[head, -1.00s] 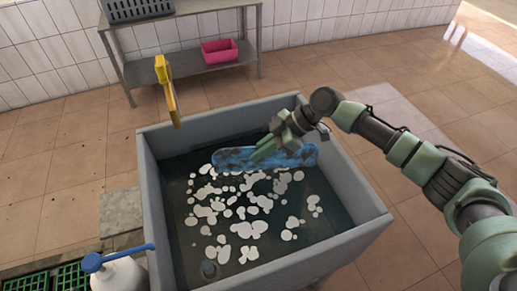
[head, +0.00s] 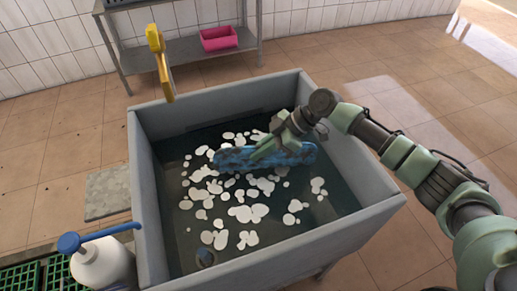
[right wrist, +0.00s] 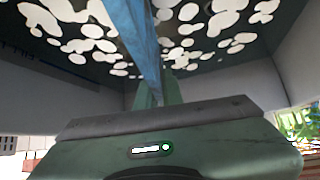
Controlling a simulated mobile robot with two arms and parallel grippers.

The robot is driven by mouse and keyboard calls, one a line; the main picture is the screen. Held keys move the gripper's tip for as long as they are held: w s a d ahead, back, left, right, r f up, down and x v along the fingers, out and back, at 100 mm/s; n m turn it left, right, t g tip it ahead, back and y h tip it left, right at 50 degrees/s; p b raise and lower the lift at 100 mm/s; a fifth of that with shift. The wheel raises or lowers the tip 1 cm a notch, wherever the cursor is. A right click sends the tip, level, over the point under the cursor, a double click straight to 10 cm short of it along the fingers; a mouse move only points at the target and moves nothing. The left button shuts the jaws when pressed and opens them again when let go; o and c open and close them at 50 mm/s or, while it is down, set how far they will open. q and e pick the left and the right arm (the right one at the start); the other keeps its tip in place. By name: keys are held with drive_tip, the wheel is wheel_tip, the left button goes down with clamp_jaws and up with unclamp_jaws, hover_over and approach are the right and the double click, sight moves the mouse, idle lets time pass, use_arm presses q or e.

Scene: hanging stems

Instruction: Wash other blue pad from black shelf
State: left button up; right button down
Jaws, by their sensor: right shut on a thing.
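The blue pad (head: 240,159), mottled with dark patches, is in the grey sink (head: 370,216) of dark water with white foam patches. My right gripper (head: 262,152) is shut on the pad from above, near its middle. The pad lies lengthwise left to right, low at the water, and its lower part looks submerged. In the right wrist view the pad (right wrist: 138,40) shows edge-on between the fingers, with foam behind it. My left gripper is not in view.
A yellow-handled tool (head: 160,62) stands at the sink's back-left edge. A white bottle with a blue pump (head: 103,264) is at front left, near green crates (head: 20,278). A metal shelf (head: 185,51) at the back holds a pink bin (head: 219,38).

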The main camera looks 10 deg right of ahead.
sight(253, 168)
drive_tip(key=shift+f+b, duration=2.15)
drive_tip(key=shift+f, duration=0.9)
drive_tip(key=shift+d, duration=0.1)
